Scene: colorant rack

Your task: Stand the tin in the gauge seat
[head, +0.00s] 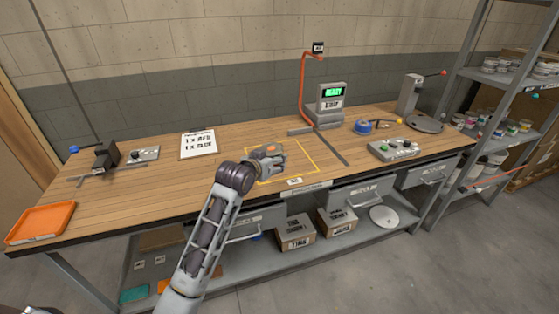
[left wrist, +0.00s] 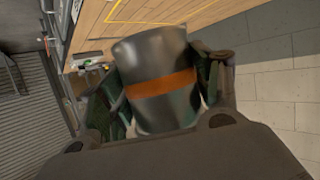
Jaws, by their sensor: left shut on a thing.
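The tin (left wrist: 157,80) is a dark grey metal cylinder with an orange-brown band, seen large in the left wrist view. My left gripper (left wrist: 165,100) is shut on it, with one finger on each side. In the head view my left gripper (head: 272,158) is over the yellow-outlined area near the bench's front edge; the tin is mostly hidden there by the gripper. A grey device with a green READY display (head: 331,95) stands at the back of the bench, behind and right of the gripper. I cannot tell which part is the gauge seat. My right gripper is not in view.
The wooden bench (head: 130,195) is clear left of centre. It holds an orange tray (head: 41,222), a clipboard (head: 198,144), a button box (head: 394,149), a blue round item (head: 362,127) and a stand with a round plate (head: 425,123). Shelves (head: 487,78) stand at right.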

